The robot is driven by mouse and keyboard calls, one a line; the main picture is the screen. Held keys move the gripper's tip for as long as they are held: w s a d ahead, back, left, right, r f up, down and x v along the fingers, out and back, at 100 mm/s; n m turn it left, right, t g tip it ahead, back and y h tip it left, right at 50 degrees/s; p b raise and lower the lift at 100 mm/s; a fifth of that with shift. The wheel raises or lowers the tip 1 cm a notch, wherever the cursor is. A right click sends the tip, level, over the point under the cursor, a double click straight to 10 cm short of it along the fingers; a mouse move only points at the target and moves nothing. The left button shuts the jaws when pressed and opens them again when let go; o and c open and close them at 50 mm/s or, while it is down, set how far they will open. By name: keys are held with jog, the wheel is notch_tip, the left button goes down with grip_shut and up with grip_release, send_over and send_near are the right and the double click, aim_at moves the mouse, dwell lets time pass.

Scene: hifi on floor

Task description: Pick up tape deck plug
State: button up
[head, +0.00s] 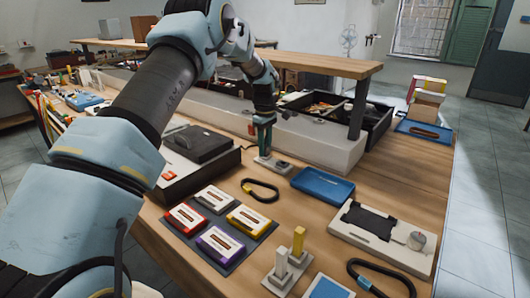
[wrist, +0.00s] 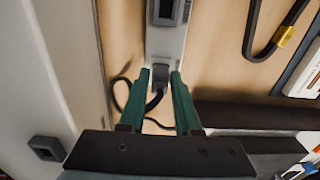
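A small dark plug (wrist: 161,76) with a black cable sits at the near end of a pale grey socket strip (wrist: 165,40) in the wrist view. I take it for the tape deck plug, though no label on it is readable. My gripper (wrist: 161,75) has its green fingers on either side of the plug, with narrow gaps showing, and it looks open. In the head view my gripper (head: 264,150) points down at the socket strip (head: 273,163) on the bench; there the fingers mostly hide the plug.
A grey machine with a black lid (head: 199,144) stands left of the strip. Cassettes (head: 213,198), a black cable loop (head: 262,190) and a blue tray (head: 322,186) lie nearby. A raised wooden shelf (head: 310,63) stands behind. Yellow and white upright pieces (head: 299,241) stand in front.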

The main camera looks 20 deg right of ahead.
aim_at(267, 147)
grip_shut()
notch_tip(267, 147, up, 10)
jog(key=shift+f+b, duration=0.25)
jog(key=shift+b, duration=0.7)
jog(key=shift+s+d+r+p, duration=0.2)
jog(key=shift+s+r+p, duration=0.05)
jog(key=shift+p, duration=0.25)
jog(key=shift+s+d+f+p, duration=0.5)
jog(key=shift+s+f+p, duration=0.55)
jog(key=shift+f, duration=0.3)
jog(key=shift+s+d+f+p, duration=0.55)
jog(key=shift+s+f+p, duration=0.5)
jog(key=shift+f, duration=0.25)
jog(key=shift+s+d+f+p, duration=0.5)
jog(key=shift+s+f+p, duration=0.5)
jog(key=shift+f, duration=0.35)
